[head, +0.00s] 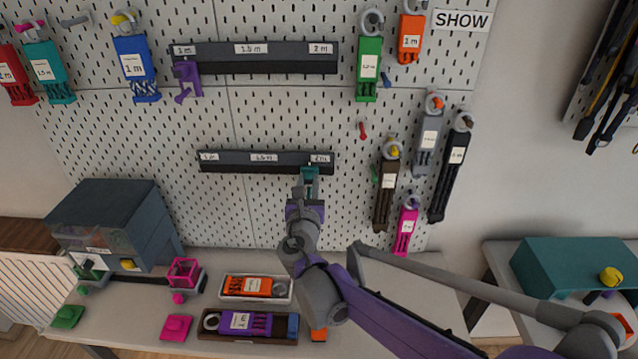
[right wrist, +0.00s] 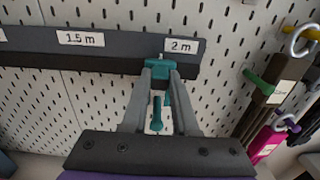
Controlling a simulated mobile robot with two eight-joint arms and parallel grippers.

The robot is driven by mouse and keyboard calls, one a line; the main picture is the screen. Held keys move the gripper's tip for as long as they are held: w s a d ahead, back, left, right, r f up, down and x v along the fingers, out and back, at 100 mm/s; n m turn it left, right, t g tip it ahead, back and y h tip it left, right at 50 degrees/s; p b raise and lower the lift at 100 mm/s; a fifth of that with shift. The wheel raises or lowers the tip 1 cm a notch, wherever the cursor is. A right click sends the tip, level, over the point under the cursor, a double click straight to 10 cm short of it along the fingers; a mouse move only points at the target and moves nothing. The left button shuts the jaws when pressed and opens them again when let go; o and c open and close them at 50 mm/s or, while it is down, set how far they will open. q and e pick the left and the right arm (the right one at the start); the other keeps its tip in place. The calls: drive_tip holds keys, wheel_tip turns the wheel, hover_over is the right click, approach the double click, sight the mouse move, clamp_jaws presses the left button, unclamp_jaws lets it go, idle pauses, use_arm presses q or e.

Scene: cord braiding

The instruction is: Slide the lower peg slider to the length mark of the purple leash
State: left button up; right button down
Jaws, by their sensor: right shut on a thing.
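The lower rail (head: 250,162) on the pegboard has length marks: 1.5 m in the middle and 2 m at its right end. The teal lower peg slider (head: 310,172) sits under the 2 m mark. In the right wrist view the slider (right wrist: 157,112) shows between the fingers, its peg hanging down. My right gripper (head: 307,186) is shut on it, with the fingers (right wrist: 159,78) on either side. The purple leash (head: 262,323) lies in a dark tray on the table; its label is too small to read surely. My left gripper is out of view.
The upper rail (head: 270,57) carries a purple slider (head: 186,78) at its left end. Leashes hang on both sides of the rails. The lower rail is clear left of my gripper. A white tray with an orange leash (head: 257,287) stands behind the dark tray.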

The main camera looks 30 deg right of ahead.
drive_tip(key=w+a, duration=0.4)
drive_tip(key=a, duration=0.3)
drive_tip(key=w+a, duration=0.5)
drive_tip(key=a, duration=0.2)
drive_tip(key=w+a, duration=0.4)
drive_tip(key=a, duration=0.4)
drive_tip(key=shift+w, duration=0.15)
drive_tip(key=c, duration=1.1)
unclamp_jaws()
drive_tip(key=shift+r, duration=0.1)
drive_tip(key=o, duration=0.4)
drive_tip(key=shift+w+a, duration=0.1)
drive_tip(key=shift+w, duration=0.05)
drive_tip(key=b+v, duration=0.1)
drive_tip(key=v, duration=1)
